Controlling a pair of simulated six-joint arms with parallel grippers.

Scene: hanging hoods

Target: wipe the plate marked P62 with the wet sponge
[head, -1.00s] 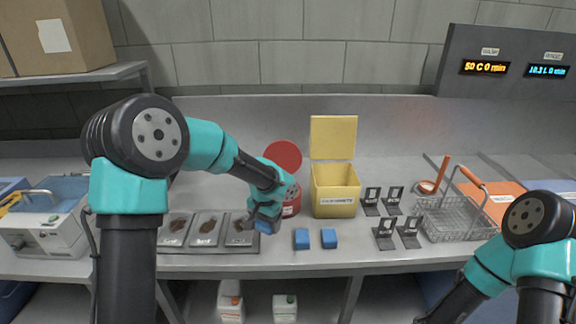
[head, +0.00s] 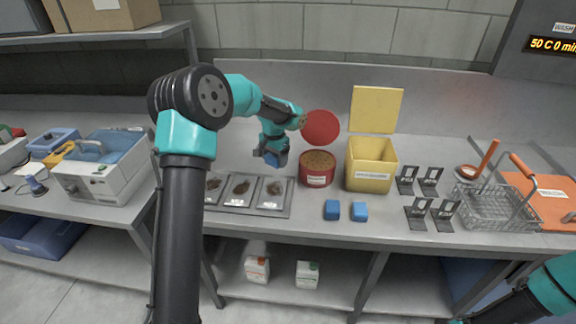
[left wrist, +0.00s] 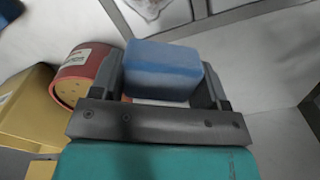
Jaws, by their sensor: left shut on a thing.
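My left gripper (head: 272,153) is shut on a blue sponge (head: 277,160), held in the air above and behind the plates. In the left wrist view the sponge (left wrist: 163,70) sits between both fingers of the gripper (left wrist: 163,85). Three plates with brown smears lie in a row on a grey tray (head: 286,210): a left plate (head: 220,183), a middle plate (head: 241,186) and a right plate (head: 272,190). Their labels are too small to read, so I cannot tell which is P62. My right gripper is out of view.
An open red tin (head: 314,175) and an open yellow bin (head: 371,177) stand right of the tray. Two blue blocks (head: 332,210) lie in front. Black stands (head: 418,212), a wire basket (head: 490,208) and a water bath (head: 105,180) flank the area.

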